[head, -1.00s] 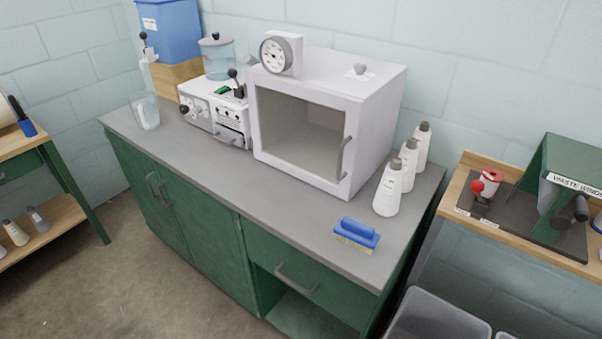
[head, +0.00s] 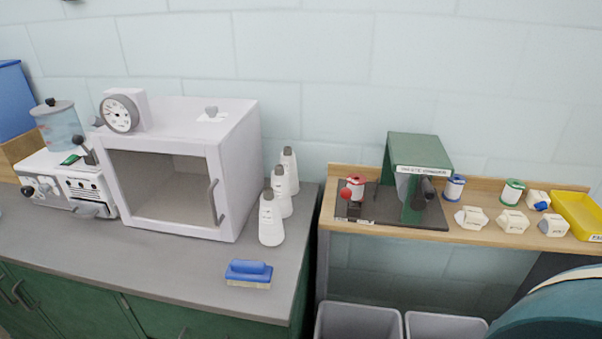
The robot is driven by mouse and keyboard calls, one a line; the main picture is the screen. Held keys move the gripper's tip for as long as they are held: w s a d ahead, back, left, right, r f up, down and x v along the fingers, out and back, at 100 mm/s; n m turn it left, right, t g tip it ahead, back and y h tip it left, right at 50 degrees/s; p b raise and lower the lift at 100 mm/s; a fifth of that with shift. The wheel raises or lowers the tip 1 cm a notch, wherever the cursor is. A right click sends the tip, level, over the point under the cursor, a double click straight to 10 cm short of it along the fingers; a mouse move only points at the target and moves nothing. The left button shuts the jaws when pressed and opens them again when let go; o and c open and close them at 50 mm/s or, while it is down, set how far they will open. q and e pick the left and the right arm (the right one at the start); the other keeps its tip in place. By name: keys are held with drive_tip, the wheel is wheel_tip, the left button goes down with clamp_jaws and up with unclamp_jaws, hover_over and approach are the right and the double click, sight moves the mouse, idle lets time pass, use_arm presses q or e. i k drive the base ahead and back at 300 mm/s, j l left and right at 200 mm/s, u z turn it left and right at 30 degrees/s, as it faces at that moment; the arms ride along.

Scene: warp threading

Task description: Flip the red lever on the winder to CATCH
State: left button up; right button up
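The waste winder (head: 418,160) stands on a wooden shelf right of centre in the head view. It has a green housing with a white label, a dark roller and a dark base plate. A lever with a red ball knob (head: 345,194) stands at the left end of the base plate, in front of a red and white spool (head: 356,186). Small labels by the lever are too small to read. Neither of my grippers is in view.
A grey counter (head: 180,268) holds a white oven (head: 185,165), several white bottles (head: 271,218) and a blue brush (head: 249,271). Spools, white blocks (head: 471,218) and a yellow tray (head: 580,212) lie right of the winder. Grey bins (head: 358,322) stand below. A teal rounded object (head: 555,308) fills the lower right corner.

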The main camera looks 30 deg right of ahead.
sight(345, 193)
drive_tip(key=z, duration=1.1)
